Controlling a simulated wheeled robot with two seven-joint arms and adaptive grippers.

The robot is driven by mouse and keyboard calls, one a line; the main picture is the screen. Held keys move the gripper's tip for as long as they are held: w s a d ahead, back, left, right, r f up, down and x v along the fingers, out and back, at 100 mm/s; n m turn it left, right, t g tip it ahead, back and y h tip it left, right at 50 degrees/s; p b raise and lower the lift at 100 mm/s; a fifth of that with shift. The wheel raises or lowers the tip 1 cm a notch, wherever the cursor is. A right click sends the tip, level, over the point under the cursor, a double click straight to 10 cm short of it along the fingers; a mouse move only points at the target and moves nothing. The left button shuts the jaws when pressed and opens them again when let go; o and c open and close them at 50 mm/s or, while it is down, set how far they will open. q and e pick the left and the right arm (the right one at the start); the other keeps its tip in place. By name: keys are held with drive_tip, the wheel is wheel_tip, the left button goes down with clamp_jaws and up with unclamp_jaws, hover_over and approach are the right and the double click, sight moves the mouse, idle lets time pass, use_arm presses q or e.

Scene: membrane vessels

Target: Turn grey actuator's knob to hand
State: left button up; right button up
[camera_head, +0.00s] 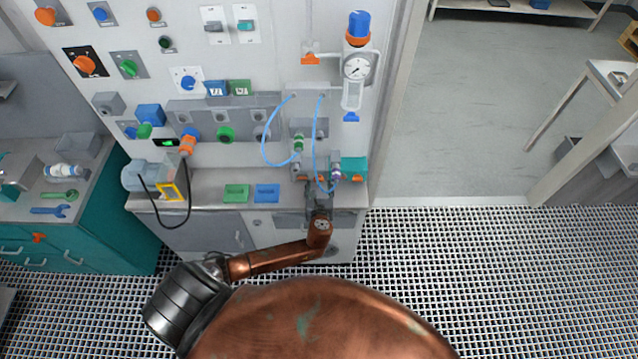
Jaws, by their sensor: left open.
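My left gripper (319,190) is dark and small in the head view, at the end of a copper-coloured arm. It is open at the front right edge of the bench, close below two small valve units. One unit has a green fitting (298,143) on a grey body (299,166). The other has a purple part (336,170) beside a teal block (355,166). I cannot tell for sure which part is the grey actuator, and its knob is too small or hidden to make out. Contact between the fingers and either unit cannot be told. My right gripper is not in view.
Two thin blue hoses (265,140) loop above the bench (205,184). A pressure gauge (357,67) hangs on the panel at the right. Green (236,193) and blue (267,193) trays lie left of the gripper. Several coloured knobs cover the wall panel. The grating floor (480,270) at right is clear.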

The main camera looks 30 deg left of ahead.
sight(319, 179)
use_arm(q)
drive_tip(key=shift+x, duration=1.3)
drive_tip(key=shift+c, duration=0.5)
drive_tip(key=shift+s, duration=0.1)
drive_tip(key=c, duration=1.1)
drive_tip(key=shift+o, duration=0.2)
